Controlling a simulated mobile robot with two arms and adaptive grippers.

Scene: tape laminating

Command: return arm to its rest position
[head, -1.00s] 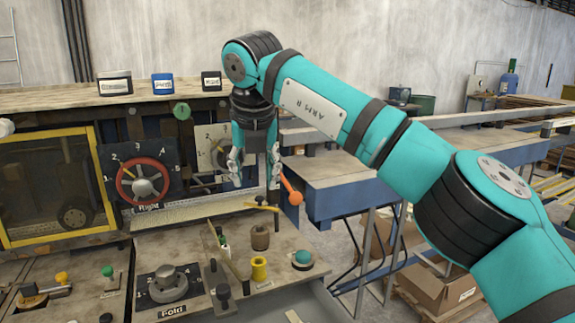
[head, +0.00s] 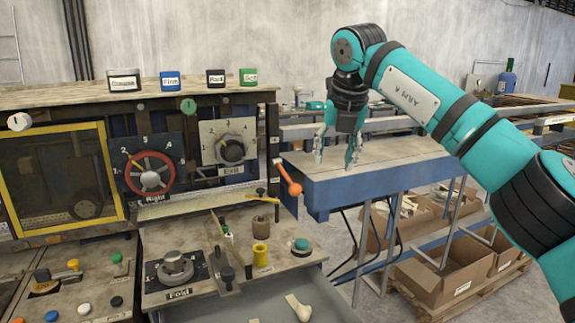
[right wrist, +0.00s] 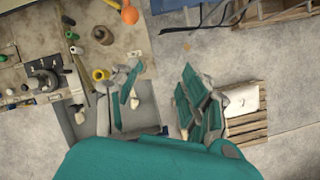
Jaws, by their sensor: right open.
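My right arm (head: 408,90) is teal with dark joint bands and reaches in from the right in the head view. Its gripper (head: 336,156) hangs fingers down, open and empty, in front of the blue-edged side table. In the right wrist view the two fingers (right wrist: 160,100) are spread apart with grey floor between them. My left arm and gripper are not in view.
The machine has a red handwheel (head: 149,174), an Exit dial (head: 231,150) and an orange-knobbed lever (head: 292,187). An open drawer (head: 265,300) holds a pale object. The blue-edged table (head: 375,170) stands right. Cardboard boxes (head: 445,270) sit on a pallet below it.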

